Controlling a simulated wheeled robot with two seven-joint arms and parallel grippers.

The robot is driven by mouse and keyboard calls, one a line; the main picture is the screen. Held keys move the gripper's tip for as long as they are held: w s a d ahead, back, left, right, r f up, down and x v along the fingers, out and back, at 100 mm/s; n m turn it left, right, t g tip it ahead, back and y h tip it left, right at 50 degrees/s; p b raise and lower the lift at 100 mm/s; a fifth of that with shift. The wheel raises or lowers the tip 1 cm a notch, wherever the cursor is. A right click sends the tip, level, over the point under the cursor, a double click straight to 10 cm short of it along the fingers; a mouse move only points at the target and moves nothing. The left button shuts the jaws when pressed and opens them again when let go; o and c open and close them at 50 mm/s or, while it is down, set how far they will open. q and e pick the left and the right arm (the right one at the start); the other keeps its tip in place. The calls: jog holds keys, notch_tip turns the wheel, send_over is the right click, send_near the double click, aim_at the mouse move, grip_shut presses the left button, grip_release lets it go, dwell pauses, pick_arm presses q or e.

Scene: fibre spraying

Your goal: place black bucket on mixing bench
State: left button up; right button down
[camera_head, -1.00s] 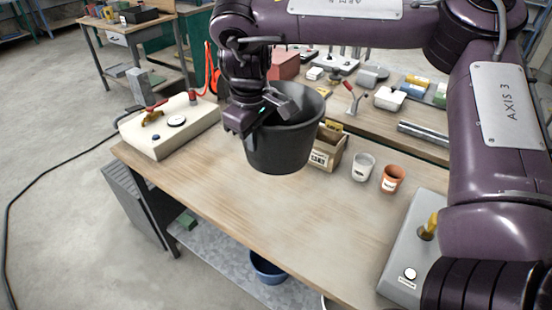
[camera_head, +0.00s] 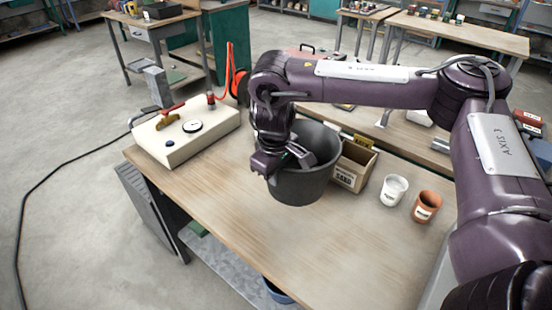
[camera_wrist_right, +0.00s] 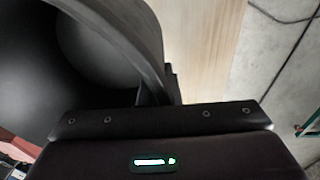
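The black bucket (camera_head: 303,185) is upright over the left middle of the wooden mixing bench (camera_head: 235,205). Its base is at or close to the bench top; I cannot tell if it touches. My right gripper (camera_head: 291,162) is at the bucket's near left rim and appears shut on its wall. In the right wrist view the bucket's rim and dark inside (camera_wrist_right: 100,45) fill the upper left, and the wall runs down to the gripper (camera_wrist_right: 155,112). The fingertips are mostly hidden. My left gripper is not in view.
A cream control box (camera_head: 185,135) stands at the bench's left end. A sand box (camera_head: 352,170), a white cup (camera_head: 394,190) and a terracotta cup (camera_head: 426,206) stand right of the bucket. The front of the bench is clear. A blue bucket (camera_head: 277,291) sits below.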

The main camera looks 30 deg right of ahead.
pick_arm(q)
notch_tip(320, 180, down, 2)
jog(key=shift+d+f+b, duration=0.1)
jog(key=shift+b, duration=0.75)
pick_arm(e)
notch_tip(320, 180, down, 8)
jog(key=shift+r, duration=0.25)
jog(key=shift+f, duration=0.1)
jog(key=c, duration=1.7)
grip_release()
jog(key=shift+s, duration=0.1)
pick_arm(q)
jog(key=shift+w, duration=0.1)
pick_arm(e)
jog(key=shift+o, duration=0.3)
pick_arm(q)
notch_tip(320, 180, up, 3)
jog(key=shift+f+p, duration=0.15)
jog(key=shift+p, duration=1.1)
pick_arm(e)
notch_tip(320, 180, up, 12)
jog(key=s+a, duration=0.1)
jog(key=shift+s, duration=0.3)
